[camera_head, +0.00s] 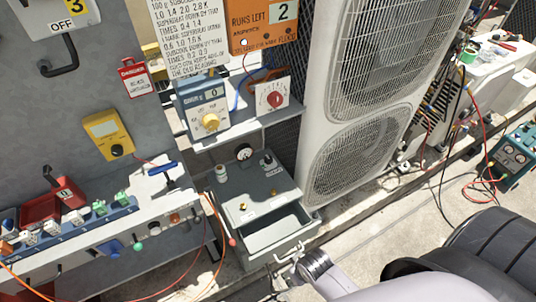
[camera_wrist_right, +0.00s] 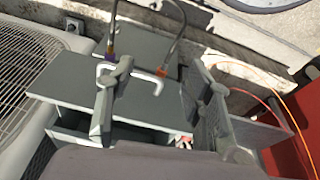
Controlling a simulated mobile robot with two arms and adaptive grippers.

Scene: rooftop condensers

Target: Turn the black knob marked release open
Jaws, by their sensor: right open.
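A grey metal box (camera_head: 238,190) stands beside the tall condenser, with its front drawer (camera_head: 262,236) pulled out and looking empty. A small black knob (camera_head: 267,159) is on the box's top, at the back right, with a small label in front that is too small to read surely. My right gripper (camera_head: 291,270) is at the drawer's front, near the pale bar handle (camera_head: 298,251), well below the knob. In the right wrist view my open right gripper (camera_wrist_right: 168,75) has its fingers apart, the left one overlapping the handle (camera_wrist_right: 156,73); contact cannot be told. My left gripper is not seen.
A round gauge (camera_head: 244,152) sits left of the knob, and a pale jar (camera_head: 221,173) nearby. A shelf with a yellow-dial meter (camera_head: 209,121) is above. The condenser (camera_head: 355,140) stands close on the right. Orange and red hoses run left of the box.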

